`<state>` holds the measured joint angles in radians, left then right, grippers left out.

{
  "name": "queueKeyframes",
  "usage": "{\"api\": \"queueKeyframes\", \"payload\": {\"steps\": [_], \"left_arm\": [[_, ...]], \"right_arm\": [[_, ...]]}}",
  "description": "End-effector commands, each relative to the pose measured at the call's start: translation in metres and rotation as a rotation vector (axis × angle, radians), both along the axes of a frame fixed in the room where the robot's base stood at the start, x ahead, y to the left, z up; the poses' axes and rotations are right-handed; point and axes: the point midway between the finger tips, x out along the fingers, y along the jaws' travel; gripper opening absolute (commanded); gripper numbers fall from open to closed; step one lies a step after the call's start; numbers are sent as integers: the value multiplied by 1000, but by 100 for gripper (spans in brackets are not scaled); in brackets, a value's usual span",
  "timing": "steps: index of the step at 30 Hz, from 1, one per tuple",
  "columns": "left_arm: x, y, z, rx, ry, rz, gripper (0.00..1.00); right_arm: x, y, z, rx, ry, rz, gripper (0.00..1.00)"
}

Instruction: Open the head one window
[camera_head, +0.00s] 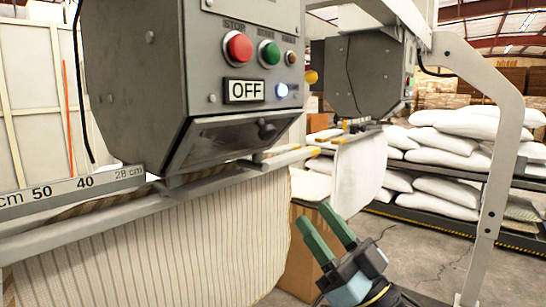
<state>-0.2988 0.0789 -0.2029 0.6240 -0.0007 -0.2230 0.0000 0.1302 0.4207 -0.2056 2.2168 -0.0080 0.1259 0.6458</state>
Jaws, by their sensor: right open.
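The nearer grey machine head (135,60) fills the upper left, with red and green buttons and an OFF display. Its slanted dark window (215,144) is on the lower front and looks closed, with a small dark knob (267,127) near its upper right. My right gripper (317,211) is below and to the right of the window, apart from it. Its two green fingers are spread and point up and left, with nothing between them. My left gripper is not in view.
A striped fabric (150,250) hangs under the rail (120,207) below the head. A second head (365,75) with a white pillow (360,172) stands behind. A grey frame post (495,170) is at right. White sacks (450,140) fill racks beyond open floor.

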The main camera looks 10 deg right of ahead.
Motion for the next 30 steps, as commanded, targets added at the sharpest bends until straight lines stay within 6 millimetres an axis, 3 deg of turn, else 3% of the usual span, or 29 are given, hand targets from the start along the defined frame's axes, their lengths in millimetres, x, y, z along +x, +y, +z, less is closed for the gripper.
{"api": "queueKeyframes", "payload": {"steps": [2, 7, 21, 30], "left_arm": [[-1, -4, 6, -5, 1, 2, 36], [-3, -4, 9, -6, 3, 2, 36], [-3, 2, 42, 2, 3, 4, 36], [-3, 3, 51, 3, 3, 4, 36]], "right_arm": [[-14, 4, 23, 10, -47, 31, 48], [-17, 9, 39, 17, -70, 47, 48], [34, 49, 104, 17, -68, 45, 48], [53, 63, 124, 14, -65, 43, 48]]}}
